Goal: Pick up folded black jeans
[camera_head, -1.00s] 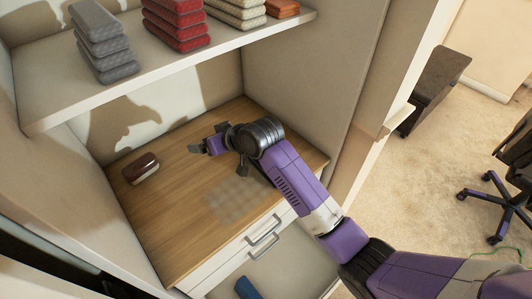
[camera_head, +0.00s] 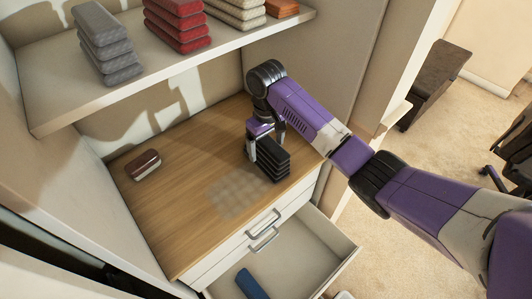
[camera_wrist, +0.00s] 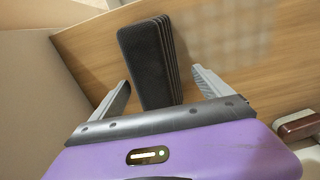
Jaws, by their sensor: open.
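The folded black jeans (camera_head: 273,161) form a dark layered stack on the wooden dresser top, near its right side. My gripper (camera_head: 265,145) is above and at the stack, pointing down, with one finger visible at the stack's left edge. In the wrist view, the jeans (camera_wrist: 146,62) lie between the two fingers of my gripper (camera_wrist: 162,90). The fingers are apart, with a gap on each side of the stack. The far finger is partly hidden in the head view.
A brown-and-white object (camera_head: 143,165) lies at the left of the wooden top (camera_head: 190,190). A shelf (camera_head: 160,72) with folded grey (camera_head: 103,45) and red (camera_head: 177,25) stacks hangs above. An open drawer (camera_head: 300,255) below holds a blue roll (camera_head: 251,284).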

